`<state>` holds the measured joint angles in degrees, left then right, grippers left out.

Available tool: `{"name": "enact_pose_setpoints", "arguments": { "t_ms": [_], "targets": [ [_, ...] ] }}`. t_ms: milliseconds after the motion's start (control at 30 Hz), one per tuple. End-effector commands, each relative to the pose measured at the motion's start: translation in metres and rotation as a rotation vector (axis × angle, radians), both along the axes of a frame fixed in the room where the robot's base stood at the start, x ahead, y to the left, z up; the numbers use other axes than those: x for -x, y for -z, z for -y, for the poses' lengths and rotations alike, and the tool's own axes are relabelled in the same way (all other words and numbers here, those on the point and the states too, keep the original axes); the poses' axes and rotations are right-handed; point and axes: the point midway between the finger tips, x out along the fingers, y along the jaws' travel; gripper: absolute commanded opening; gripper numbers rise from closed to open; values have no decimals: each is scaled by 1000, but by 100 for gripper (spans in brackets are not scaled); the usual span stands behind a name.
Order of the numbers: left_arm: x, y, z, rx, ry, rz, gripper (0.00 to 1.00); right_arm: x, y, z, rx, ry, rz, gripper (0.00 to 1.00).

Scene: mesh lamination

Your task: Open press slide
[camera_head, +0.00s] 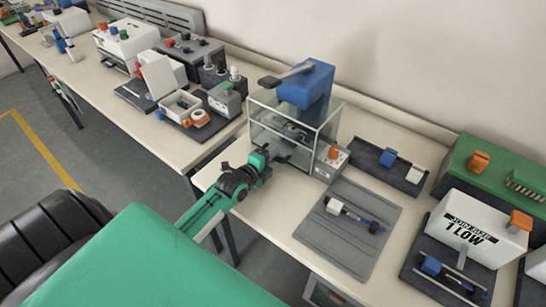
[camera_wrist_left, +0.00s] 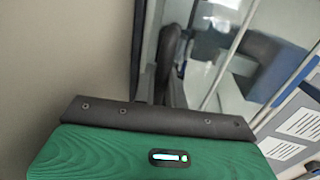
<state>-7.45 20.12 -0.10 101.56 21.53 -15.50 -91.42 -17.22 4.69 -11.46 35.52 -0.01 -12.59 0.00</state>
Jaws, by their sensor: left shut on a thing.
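The press (camera_head: 305,84) has a blue head with a dark lever and a clear-walled guard box below it, standing on the bench. Inside the box, the dark slide area (camera_head: 293,130) shows only in part through the panels. My left gripper (camera_head: 268,152) is at the front left lower side of the press. It is shut on a dark part there, by its place the handle of the press slide; the fingers hide most of it. In the left wrist view, my dark fingers (camera_wrist_left: 172,68) are beside the clear panel and its metal frame. My right gripper is not in view.
A grey mat (camera_head: 350,232) with a small blue and white tool lies right of my left arm. A dark tray (camera_head: 388,164) with blue and white blocks is behind it. Boxes and fixtures (camera_head: 185,105) fill the left bench. A white labelled box (camera_head: 470,232) stands at the right.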

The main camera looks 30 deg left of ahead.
Motion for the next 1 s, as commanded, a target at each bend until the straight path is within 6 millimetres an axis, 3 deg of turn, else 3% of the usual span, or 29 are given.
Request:
{"name": "enact_pose_setpoints", "arguments": {
  "t_ms": [267,700,1000],
  "targets": [
    [26,-1,-2,-1,2,-6,0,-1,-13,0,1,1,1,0],
    [118,-1,-8,1,2,-7,0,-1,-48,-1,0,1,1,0],
    [153,0,-11,1,2,-4,0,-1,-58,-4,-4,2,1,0]
  ]
}}
